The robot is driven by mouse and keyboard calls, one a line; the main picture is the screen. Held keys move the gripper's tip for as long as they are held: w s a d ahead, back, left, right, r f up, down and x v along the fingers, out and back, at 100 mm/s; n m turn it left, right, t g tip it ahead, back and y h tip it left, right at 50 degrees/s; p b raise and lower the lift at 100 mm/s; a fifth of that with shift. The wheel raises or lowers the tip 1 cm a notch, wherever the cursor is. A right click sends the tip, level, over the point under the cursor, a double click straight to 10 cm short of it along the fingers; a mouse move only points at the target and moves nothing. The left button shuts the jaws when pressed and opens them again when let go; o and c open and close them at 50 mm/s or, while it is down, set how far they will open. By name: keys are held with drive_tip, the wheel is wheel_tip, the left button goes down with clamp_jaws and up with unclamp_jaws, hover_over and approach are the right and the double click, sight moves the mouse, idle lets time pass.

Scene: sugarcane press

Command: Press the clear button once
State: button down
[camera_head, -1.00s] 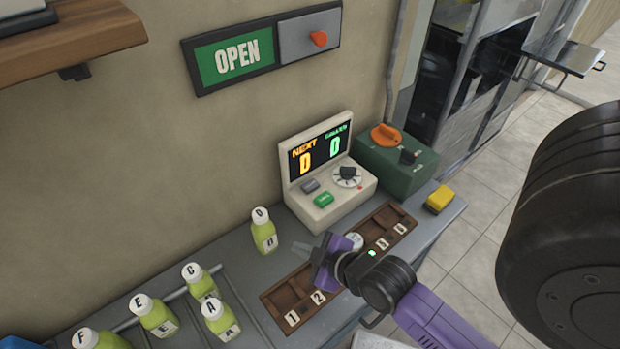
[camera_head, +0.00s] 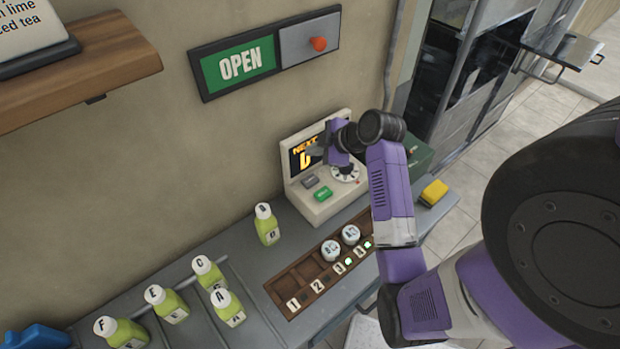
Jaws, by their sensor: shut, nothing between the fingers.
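A cream console (camera_head: 325,207) stands on the counter against the wall. Its screen (camera_head: 300,160) shows "NEXT" and part of an orange letter; my arm hides the rest. On its sloped front are a grey button (camera_head: 310,181), a green button (camera_head: 322,194) and a dial (camera_head: 346,174). I cannot read which button is the clear one. My gripper (camera_head: 317,152) is shut and empty. It appears in front of the screen, above the buttons and beside the dial; whether it touches anything is unclear.
A slotted wooden tray (camera_head: 283,283) in front of the console holds two white-capped bottles (camera_head: 340,243). Several green lettered bottles (camera_head: 165,303) stand at the left. A green box (camera_head: 418,157), partly behind my arm, and a yellow block (camera_head: 433,192) are at the right.

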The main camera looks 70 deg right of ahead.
drive_tip(key=shift+f, duration=0.1)
drive_tip(key=b, duration=0.7)
approach(306, 177)
drive_tip(key=w+f, duration=0.1)
drive_tip(key=w+d, duration=0.1)
drive_tip(key=w+f, duration=0.1)
drive_tip(key=w, duration=0.1)
drive_tip(key=shift+w+d+f, duration=0.1)
drive_tip(key=shift+d+f, duration=0.2)
drive_tip(key=shift+d, duration=0.1)
idle(1.2)
drive_tip(key=shift+f, duration=0.45)
drive_tip(key=shift+f+b, duration=0.5)
drive_tip(key=shift+b, duration=0.05)
idle(0.6)
idle(0.3)
drive_tip(key=shift+r+p, duration=0.9)
drive_tip(key=shift+r, duration=0.1)
